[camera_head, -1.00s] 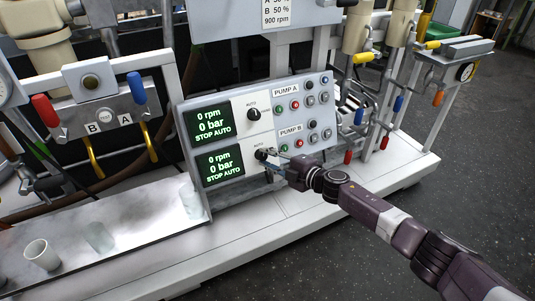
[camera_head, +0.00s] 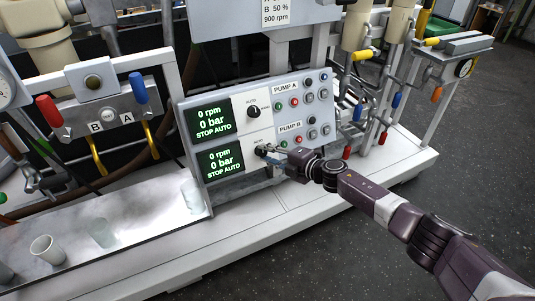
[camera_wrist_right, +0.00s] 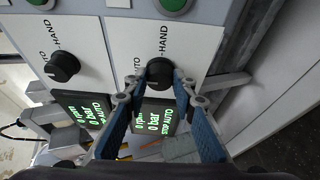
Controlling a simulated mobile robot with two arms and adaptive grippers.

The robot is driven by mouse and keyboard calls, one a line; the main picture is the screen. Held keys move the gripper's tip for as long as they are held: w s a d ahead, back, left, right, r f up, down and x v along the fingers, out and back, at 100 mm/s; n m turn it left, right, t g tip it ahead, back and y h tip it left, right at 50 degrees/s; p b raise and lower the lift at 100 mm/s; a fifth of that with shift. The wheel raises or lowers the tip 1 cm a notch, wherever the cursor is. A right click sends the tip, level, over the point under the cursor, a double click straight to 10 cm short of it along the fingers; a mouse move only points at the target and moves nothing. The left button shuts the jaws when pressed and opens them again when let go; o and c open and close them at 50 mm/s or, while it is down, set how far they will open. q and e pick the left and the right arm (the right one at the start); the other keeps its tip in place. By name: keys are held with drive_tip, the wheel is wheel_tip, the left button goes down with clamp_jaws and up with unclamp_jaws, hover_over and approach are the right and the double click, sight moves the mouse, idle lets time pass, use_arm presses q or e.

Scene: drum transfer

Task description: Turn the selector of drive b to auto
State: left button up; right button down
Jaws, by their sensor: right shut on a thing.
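The control panel (camera_head: 232,165) has two rows with a black selector knob each. The lower selector (camera_head: 261,150), in the pump B row, is the one at my right gripper (camera_head: 270,155). In the right wrist view my right gripper (camera_wrist_right: 160,80) has its two blue fingers on either side of this black knob (camera_wrist_right: 159,71), shut on it. The knob's pointer is partly hidden by the fingertips. The lower display (camera_head: 220,163) reads 0 rpm, 0 bar, STOP AUTO. The upper selector (camera_head: 253,112) is free, and it also shows in the right wrist view (camera_wrist_right: 62,67). My left gripper is not in view.
Push buttons (camera_head: 296,100) sit right of the selectors, close to my right gripper. A white ledge (camera_head: 280,205) runs below the panel. Cups (camera_head: 47,249) stand on the tray at left. Valves with coloured handles (camera_head: 362,56) are at right.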

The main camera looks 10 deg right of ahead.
drive_tip(key=c, duration=1.6)
unclamp_jaws()
drive_tip(key=v, duration=1.2)
drive_tip(key=shift+s, duration=0.1)
